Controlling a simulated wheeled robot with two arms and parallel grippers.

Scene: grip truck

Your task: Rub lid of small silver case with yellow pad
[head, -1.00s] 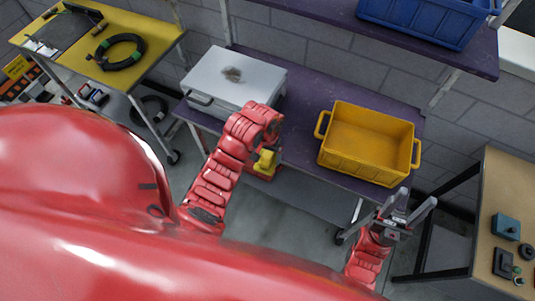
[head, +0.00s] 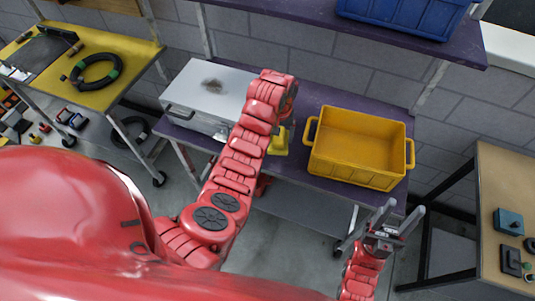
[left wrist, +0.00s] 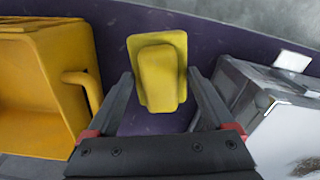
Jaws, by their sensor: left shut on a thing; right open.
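The small silver case (head: 190,100) stands on the left part of the purple table, its flat lid up. A dark smudge (head: 212,86) marks the lid in the head view. The case also shows at the right of the left wrist view (left wrist: 285,140). The yellow pad (left wrist: 160,75), a block on a wider flat base, is between the fingers of my left gripper (left wrist: 160,88), which is shut on it. In the head view the pad (head: 279,142) is right of the case, and my red arm hides most of that gripper. My right gripper (head: 404,210) is open and empty.
A yellow tray with handles (head: 360,175) stands right of the pad on the purple table (head: 305,95). A shelf (head: 290,10) with a blue bin (head: 405,15) hangs above. A wooden bench (head: 500,180) is at the right, a yellow table (head: 120,45) at the left.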

